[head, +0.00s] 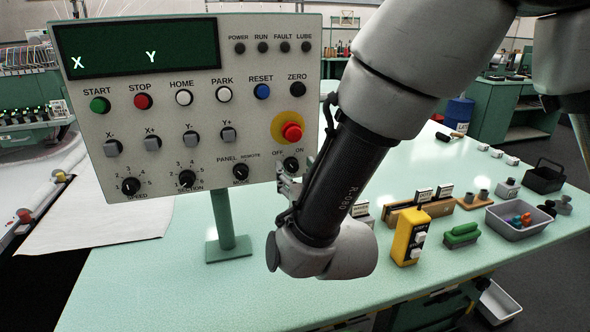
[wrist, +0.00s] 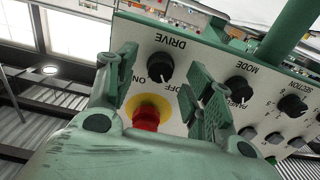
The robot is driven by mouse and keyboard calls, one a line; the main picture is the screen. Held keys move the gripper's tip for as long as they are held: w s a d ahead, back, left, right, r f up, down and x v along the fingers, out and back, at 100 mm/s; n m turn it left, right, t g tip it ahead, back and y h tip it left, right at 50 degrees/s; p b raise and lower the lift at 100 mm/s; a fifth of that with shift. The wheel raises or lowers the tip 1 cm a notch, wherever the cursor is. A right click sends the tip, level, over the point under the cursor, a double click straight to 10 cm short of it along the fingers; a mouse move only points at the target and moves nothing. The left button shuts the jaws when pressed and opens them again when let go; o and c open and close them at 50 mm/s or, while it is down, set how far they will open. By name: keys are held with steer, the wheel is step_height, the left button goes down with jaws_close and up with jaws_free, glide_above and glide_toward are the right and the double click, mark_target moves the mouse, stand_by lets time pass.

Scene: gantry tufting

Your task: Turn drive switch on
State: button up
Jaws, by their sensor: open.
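The drive switch (head: 291,164) is a small black rotary knob at the lower right of the grey control panel (head: 90,130), with OFF and ON printed above it. In the wrist view the drive switch (wrist: 160,66) appears upside down, labelled DRIVE, between the finger pads. My gripper (head: 288,187) is just below the knob in the head view, partly hidden by my arm. In the wrist view my gripper (wrist: 164,68) is open, its green-grey fingers on either side of the knob, with no clear contact.
A red emergency stop (head: 292,131) on a yellow disc sits right above the switch. The mode knob (head: 241,171) is to its left. A yellow pendant (head: 409,237), a green-handled item (head: 461,235) and a grey tray (head: 520,229) stand on the green table. The table's front is clear.

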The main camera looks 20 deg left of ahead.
steer(key=shift+x, duration=1)
steer(key=c, duration=1)
steer(key=shift+c, duration=0.2)
steer(key=m, duration=0.6)
steer(key=shift+m, duration=0.4)
steer(key=m, duration=0.3)
steer(key=shift+m, duration=2)
